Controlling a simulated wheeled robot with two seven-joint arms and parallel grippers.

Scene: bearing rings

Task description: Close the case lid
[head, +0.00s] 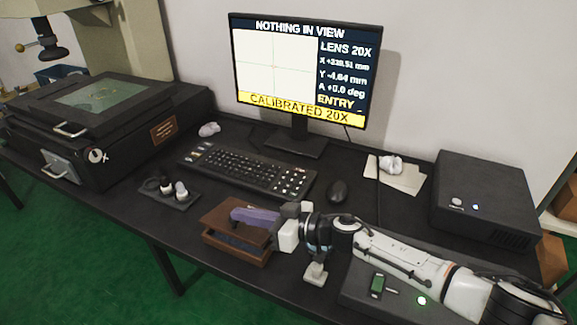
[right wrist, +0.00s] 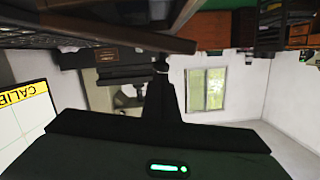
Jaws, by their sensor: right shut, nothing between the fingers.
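The brown wooden case (head: 236,255) sits near the front edge of the black desk, with a dark blue interior showing at its front. Its brown lid (head: 213,218) is above the box and tilted, with a gap at the front, so it is not flat on the case. A purple-grey piece (head: 252,215) lies across the lid; I cannot tell what it is. My right gripper (head: 276,222) is at the case's right side, shut and empty, its fingers hard to make out. A brown edge, likely of the case, shows in the right wrist view (right wrist: 130,38). My left gripper is out of view.
The keyboard (head: 245,170) and mouse (head: 338,191) lie behind the case. A small tray with bottles (head: 170,193) is to its left. A monitor (head: 300,75) stands at the back, a black box (head: 485,200) at the right. A grey slab (head: 360,290) lies under my right arm.

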